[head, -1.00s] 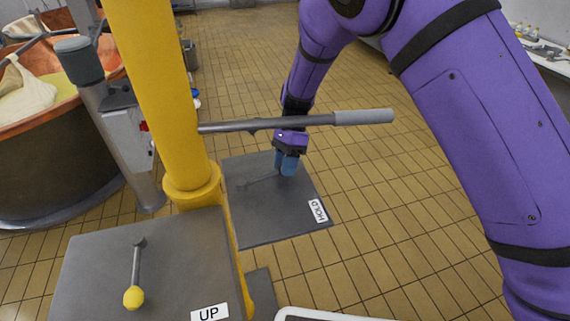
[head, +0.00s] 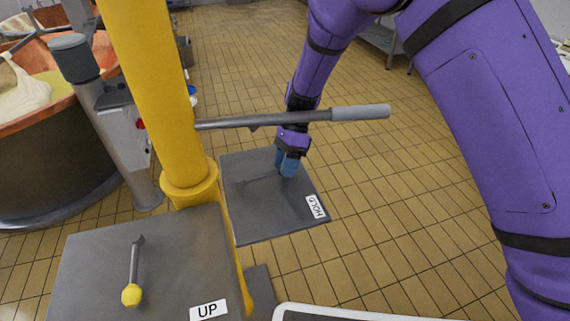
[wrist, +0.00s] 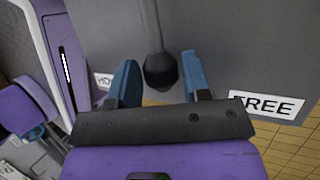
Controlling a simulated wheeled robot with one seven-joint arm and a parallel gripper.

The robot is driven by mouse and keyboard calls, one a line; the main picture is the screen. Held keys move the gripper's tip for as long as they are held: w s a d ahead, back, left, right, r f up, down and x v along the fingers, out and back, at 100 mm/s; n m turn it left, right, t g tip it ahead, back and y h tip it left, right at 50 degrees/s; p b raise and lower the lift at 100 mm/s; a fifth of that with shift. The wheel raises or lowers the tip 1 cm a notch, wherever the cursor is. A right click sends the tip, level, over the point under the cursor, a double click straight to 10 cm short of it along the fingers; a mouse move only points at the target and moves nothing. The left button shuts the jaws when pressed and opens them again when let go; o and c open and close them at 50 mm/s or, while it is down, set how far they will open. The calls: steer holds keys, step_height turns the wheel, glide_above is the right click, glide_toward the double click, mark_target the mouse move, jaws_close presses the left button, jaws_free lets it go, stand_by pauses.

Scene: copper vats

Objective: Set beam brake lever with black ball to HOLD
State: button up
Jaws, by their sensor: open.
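The brake lever with the black ball (wrist: 160,72) shows in the wrist view, its ball between the two blue fingers of my gripper (wrist: 162,85). The fingers stand apart, with a gap on each side of the ball. In the head view, my gripper (head: 288,163) is over the grey plate (head: 245,218), and it hides the ball; only the thin lever rod (head: 258,180) shows. A HOLD label (head: 316,207) is on the plate's near right corner. In the wrist view, a FREE label (wrist: 267,106) is right of the ball, and a partly hidden HOLD label (wrist: 104,81) is at left.
A grey handle bar (head: 300,117) crosses above my gripper from the yellow post (head: 155,90). A nearer plate (head: 90,270) carries a yellow-ball lever (head: 131,294) and an UP label (head: 208,310). A copper vat (head: 45,130) stands at left. The tiled floor at right is open.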

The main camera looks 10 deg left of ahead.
steer(key=v, duration=1)
steer(key=shift+w+r, duration=0.2)
steer(key=shift+r, duration=0.15)
